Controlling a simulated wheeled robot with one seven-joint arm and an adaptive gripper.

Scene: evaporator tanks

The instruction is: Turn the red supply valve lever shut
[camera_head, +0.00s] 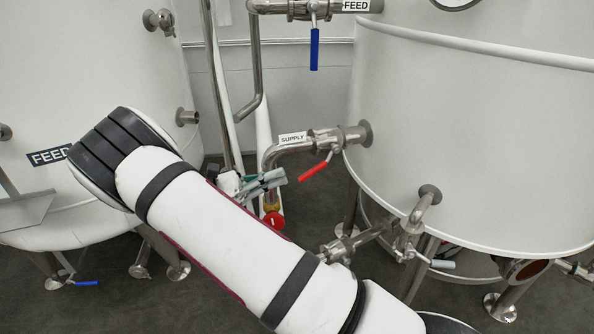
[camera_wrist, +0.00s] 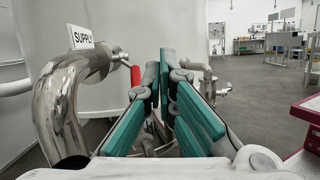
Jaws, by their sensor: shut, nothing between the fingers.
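The red supply valve lever (camera_head: 315,168) slopes down and to the left from the valve on the SUPPLY pipe (camera_head: 292,147) in the head view. In the wrist view the lever (camera_wrist: 135,76) shows as a short red piece just left of my fingers, below the SUPPLY label (camera_wrist: 81,37). My gripper (camera_head: 282,178) is shut and empty, with its tips close to the lever's free end. Its teal fingers (camera_wrist: 165,78) fill the middle of the wrist view. I cannot tell whether they touch the lever.
The white tank (camera_head: 470,140) stands right behind the valve. A blue lever (camera_head: 315,48) hangs from the FEED pipe above. A red fitting (camera_head: 273,219) sits below my gripper. Another tank (camera_head: 90,80) stands left. More pipework (camera_head: 408,238) is at lower right.

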